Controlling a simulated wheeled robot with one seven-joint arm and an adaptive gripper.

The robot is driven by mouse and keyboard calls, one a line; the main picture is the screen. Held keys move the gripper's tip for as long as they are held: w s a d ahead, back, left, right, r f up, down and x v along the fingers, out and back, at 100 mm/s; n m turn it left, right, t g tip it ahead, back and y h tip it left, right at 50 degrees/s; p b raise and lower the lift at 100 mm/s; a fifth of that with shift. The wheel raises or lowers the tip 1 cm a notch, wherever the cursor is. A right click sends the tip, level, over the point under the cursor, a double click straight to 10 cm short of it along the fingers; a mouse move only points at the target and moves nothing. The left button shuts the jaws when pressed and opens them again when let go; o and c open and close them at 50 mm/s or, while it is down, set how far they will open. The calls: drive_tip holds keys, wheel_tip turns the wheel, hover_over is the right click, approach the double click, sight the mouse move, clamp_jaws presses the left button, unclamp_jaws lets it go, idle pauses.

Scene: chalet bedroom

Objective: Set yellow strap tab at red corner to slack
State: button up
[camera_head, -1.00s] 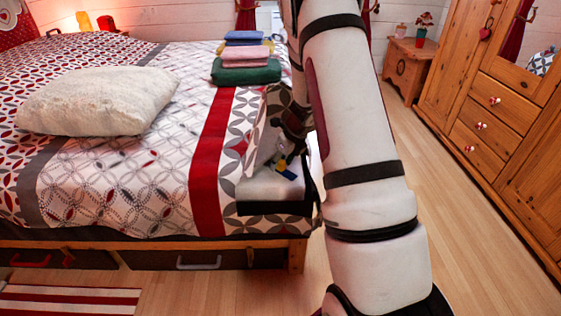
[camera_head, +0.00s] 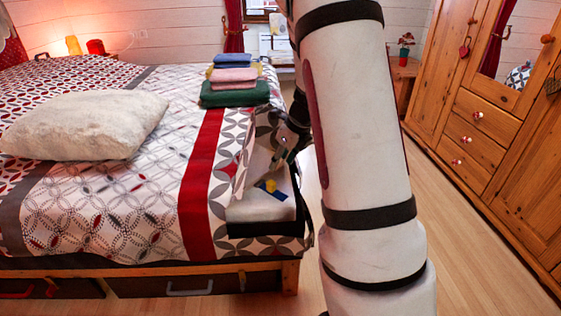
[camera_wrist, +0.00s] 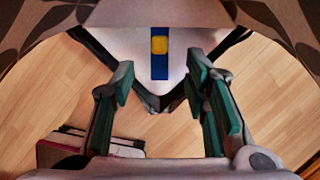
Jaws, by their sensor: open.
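The yellow tab (camera_head: 271,185) sits on a blue strip on the white mattress corner at the bed's near right end. In the wrist view the yellow tab (camera_wrist: 159,45) is at the upper part of the blue strip (camera_wrist: 159,70), which points down the picture toward the corner tip. Dark strap bands (camera_wrist: 110,63) run along both edges of the corner. My gripper (camera_wrist: 158,82) is open and empty, its green-padded fingers either side of the corner tip, apart from the tab. In the head view my gripper (camera_head: 284,157) is just above and beyond the tab, partly hidden. No red marking shows on this corner.
The patterned cover is folded back beside the corner. Folded towels (camera_head: 234,92) and a pillow (camera_head: 88,125) lie on the bed. The wooden wardrobe (camera_head: 480,130) stands right, with clear floor between. A red-edged object (camera_wrist: 75,148) lies at lower left in the wrist view.

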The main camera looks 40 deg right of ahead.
sight(271, 186)
drive_tip(key=shift+s, duration=0.2)
drive_tip(key=c, duration=0.7)
drive_tip(key=s+p, duration=0.4)
drive_tip(key=s, duration=0.1)
drive_tip(key=s+d+f+p, duration=0.1)
drive_tip(key=s+p, duration=0.1)
drive_tip(key=shift+s, duration=0.25)
clamp_jaws()
drive_tip(key=b+x, duration=0.1)
drive_tip(key=x, duration=0.2)
drive_tip(key=b+x, duration=0.2)
drive_tip(key=x, duration=0.2)
drive_tip(key=s+b+x, duration=0.1)
drive_tip(key=b+x, duration=0.1)
drive_tip(key=x, duration=0.1)
drive_tip(key=shift+w+f, duration=0.15)
drive_tip(key=shift+f, duration=0.2)
drive_tip(key=w, duration=0.3)
drive_tip(key=shift+a+r, duration=0.1)
drive_tip(key=shift+a, duration=0.2)
drive_tip(key=shift+w, duration=0.5)
drive_tip(key=shift+w+a, duration=0.1)
